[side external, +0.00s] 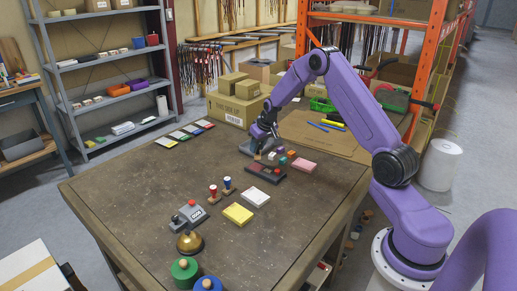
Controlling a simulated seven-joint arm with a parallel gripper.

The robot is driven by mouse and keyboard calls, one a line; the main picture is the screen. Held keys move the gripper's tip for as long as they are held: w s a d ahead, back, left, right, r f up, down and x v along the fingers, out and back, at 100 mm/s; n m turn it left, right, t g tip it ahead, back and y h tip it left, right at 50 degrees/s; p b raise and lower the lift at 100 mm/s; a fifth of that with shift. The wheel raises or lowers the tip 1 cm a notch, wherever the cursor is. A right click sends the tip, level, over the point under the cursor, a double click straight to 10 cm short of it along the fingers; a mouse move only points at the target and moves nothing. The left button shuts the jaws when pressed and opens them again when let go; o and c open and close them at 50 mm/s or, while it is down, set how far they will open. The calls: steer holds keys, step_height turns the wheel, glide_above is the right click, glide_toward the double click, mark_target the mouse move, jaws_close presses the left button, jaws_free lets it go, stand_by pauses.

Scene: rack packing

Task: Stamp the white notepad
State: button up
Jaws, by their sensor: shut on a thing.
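The white notepad (256,196) lies flat near the middle of the table, with no mark on it that I can make out. My gripper (260,147) is behind it, above the far end of a dark tray (266,172) with a red part. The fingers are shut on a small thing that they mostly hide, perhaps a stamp. A tan bit (257,157) shows just under the fingers; I cannot tell whether it touches the tray. A red-topped stamp (213,193) and a blue-topped stamp (228,185) stand upright left of the notepad.
A grey device (188,214) and a brass bell (190,243) stand front left. Cardboard boxes (235,105) stand at the back.

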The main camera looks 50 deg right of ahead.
steer(key=shift+w+d+f+n+y, duration=0.15)
steer(key=shift+w+d+f+n, duration=0.3)
steer(key=shift+f, duration=0.65)
steer(key=shift+w+d+f+n+y, duration=0.15)
steer(key=shift+w+d+f, duration=0.35)
steer(key=shift+f, duration=0.6)
steer(key=shift+w+d+f+n+y, duration=0.1)
steer(key=shift+w+d+f+n, duration=0.3)
steer(key=shift+f, duration=0.7)
steer(key=shift+s+d+f, duration=0.15)
steer(key=shift+d+f, duration=0.05)
steer(key=shift+f, duration=0.4)
steer(key=shift+r, duration=0.15)
step_height(320, 180, up, 7)
stand_by(0.5)
